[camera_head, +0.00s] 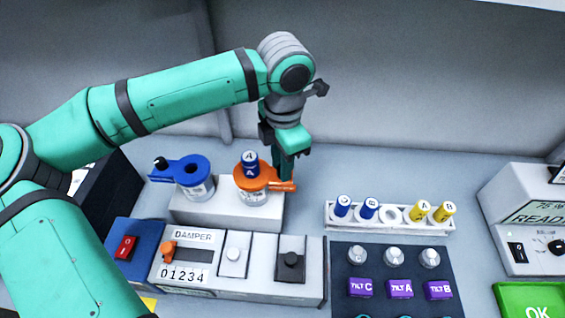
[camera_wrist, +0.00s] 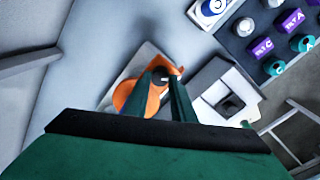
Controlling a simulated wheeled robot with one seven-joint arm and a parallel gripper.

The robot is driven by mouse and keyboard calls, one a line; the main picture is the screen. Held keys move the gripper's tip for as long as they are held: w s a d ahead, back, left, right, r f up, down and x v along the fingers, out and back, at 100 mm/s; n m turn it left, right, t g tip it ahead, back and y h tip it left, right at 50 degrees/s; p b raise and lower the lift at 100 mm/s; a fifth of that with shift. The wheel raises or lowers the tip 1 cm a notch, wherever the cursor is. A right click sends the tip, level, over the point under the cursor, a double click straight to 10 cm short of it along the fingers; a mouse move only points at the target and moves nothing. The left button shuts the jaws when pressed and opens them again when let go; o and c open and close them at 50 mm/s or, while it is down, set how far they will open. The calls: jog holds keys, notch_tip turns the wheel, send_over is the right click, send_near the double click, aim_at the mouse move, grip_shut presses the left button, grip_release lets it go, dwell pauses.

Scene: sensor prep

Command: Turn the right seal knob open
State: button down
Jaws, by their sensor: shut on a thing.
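The right seal knob (camera_head: 257,184) is orange, with a lever pointing right, and sits on a white pot (camera_head: 252,197) on a grey block. A blue vial marked A (camera_head: 250,160) stands upright on it. My gripper (camera_head: 286,178) comes down from above at the lever's right part and is shut on it. In the wrist view, the orange knob (camera_wrist: 134,101) shows between and left of my gripper's fingers (camera_wrist: 164,80). The fingers hide part of the lever. The left seal knob (camera_head: 190,170) is blue, with its lever pointing left.
The damper panel (camera_head: 193,237) with switches stands in front of the block (camera_head: 228,215). A white rack (camera_head: 390,224) with blue and yellow vials is to the right, above a dark button panel (camera_head: 350,255). The back wall is behind. Bare table lies between block and rack.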

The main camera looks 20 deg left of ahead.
jog(key=m, duration=0.4)
jog(key=shift+w+m, duration=0.15)
jog(key=shift+m, duration=0.15)
jog(key=m, duration=0.4)
jog(key=shift+w, duration=0.1)
jog(key=m, duration=0.5)
jog(key=shift+h, duration=0.3)
jog(key=shift+m, duration=1.9)
jog(key=c, duration=1.5)
grip_release()
jog(key=shift+r, duration=0.1)
